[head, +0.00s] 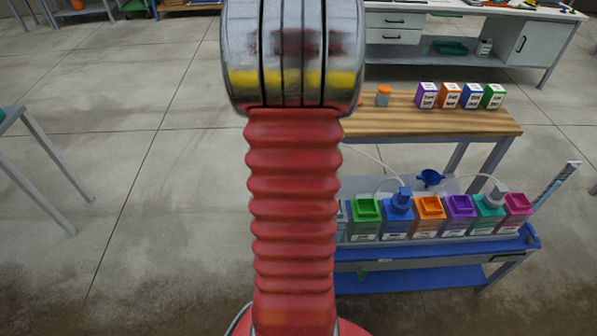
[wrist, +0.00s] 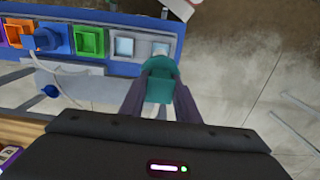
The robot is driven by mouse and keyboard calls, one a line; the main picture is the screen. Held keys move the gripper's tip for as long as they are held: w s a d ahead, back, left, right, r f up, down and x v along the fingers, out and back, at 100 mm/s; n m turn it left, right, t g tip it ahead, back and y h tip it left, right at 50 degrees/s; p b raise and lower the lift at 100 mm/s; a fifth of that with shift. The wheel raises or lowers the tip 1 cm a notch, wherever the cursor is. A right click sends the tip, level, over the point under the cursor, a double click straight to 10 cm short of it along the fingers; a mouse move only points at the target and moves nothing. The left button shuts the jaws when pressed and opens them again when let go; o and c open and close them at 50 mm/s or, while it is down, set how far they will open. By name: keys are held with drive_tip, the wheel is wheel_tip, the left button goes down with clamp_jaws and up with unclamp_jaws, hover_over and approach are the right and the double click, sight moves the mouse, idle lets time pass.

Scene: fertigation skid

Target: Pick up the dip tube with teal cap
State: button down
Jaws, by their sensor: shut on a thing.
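In the wrist view the dip tube with teal cap (wrist: 159,84) is between the two dark fingers of my gripper (wrist: 160,105). The gripper is shut on the teal cap. The tube below the cap is mostly hidden, so I cannot tell whether it is inside a container or clear of it. The cap's far end overlaps the edge of the row of tanks, beside a pale open tank (wrist: 124,47). In the head view my red arm hides the gripper and the dip tube.
A blue skid (head: 440,243) carries coloured open tanks, including a green one (head: 366,208). A blue-capped piece (head: 403,197) stands in the blue tank, and a blue funnel (head: 431,177) is behind. A wooden bench (head: 440,120) holds several labelled boxes. Open floor lies at left.

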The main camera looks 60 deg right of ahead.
drive_tip(key=shift+r, duration=0.6)
drive_tip(key=w+a+f+n, duration=0.35)
drive_tip(key=w+a, duration=0.45)
drive_tip(key=w, duration=0.3)
drive_tip(key=w+a+f+n, duration=0.3)
drive_tip(key=w+a+f, duration=0.2)
drive_tip(key=w+a, duration=0.45)
drive_tip(key=w+a+f+n, duration=0.2)
drive_tip(key=w+a+f, duration=0.1)
drive_tip(key=a, duration=0.5)
drive_tip(key=w+a+f+n, duration=0.2)
drive_tip(key=w+a+f, duration=0.1)
drive_tip(key=a, duration=0.6)
drive_tip(key=w+a+f+n, duration=0.2)
drive_tip(key=w+a+f, duration=0.1)
drive_tip(key=a, duration=0.6)
drive_tip(key=shift+w+f, duration=0.2)
drive_tip(key=shift+w, duration=0.55)
drive_tip(key=shift+a, duration=0.1)
